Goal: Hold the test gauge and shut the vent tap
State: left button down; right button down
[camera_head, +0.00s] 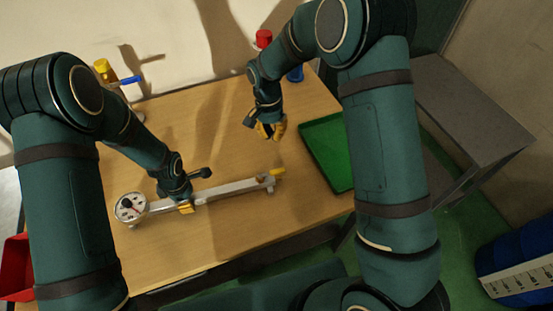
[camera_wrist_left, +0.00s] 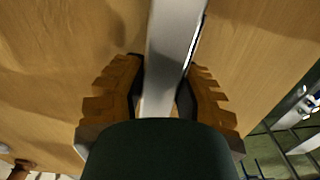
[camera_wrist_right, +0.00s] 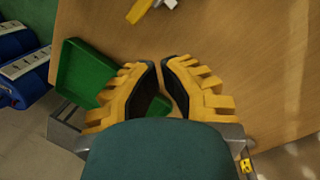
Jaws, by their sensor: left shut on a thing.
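The test gauge has a round white dial (camera_head: 131,208) at the left end of a long grey metal bar (camera_head: 235,189). A yellow tap handle (camera_head: 278,172) sits at the bar's right end and also shows at the top of the right wrist view (camera_wrist_right: 139,10). My left gripper (camera_head: 186,208) is shut on the bar near the dial; the bar passes between its fingers in the left wrist view (camera_wrist_left: 163,90). My right gripper (camera_head: 272,131) is empty above the table, behind and apart from the yellow handle. Its fingers show a narrow gap at the tips (camera_wrist_right: 162,68).
A green tray (camera_head: 325,150) lies at the table's right. A yellow-topped item with a blue lever (camera_head: 127,81) stands at the back left, and a red-capped item (camera_head: 264,38) at the back. A red bin (camera_head: 16,268) is at the lower left. The wooden table (camera_head: 220,125) is clear between the arms.

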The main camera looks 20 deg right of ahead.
aim_at(271, 173)
jog(key=shift+w+d+n+g, duration=0.1)
jog(key=shift+w+n+g, duration=0.3)
jog(key=shift+w+n, duration=0.65)
jog(key=shift+w+d+n+g, duration=0.1)
jog(key=shift+w+n+g, duration=0.35)
jog(key=shift+n, duration=1.1)
jog(key=shift+w+d+n+g, duration=0.1)
jog(key=shift+w+n+g, duration=0.25)
jog(key=shift+w+n, duration=0.75)
jog(key=shift+s+f, duration=0.1)
jog(key=shift+s, duration=0.15)
jog(key=x, duration=0.9)
jog(key=shift+a+f, duration=0.15)
jog(key=shift+f, duration=0.05)
jog(key=s, duration=0.3)
jog(key=shift+f, duration=0.2)
jog(key=shift+s, duration=0.65)
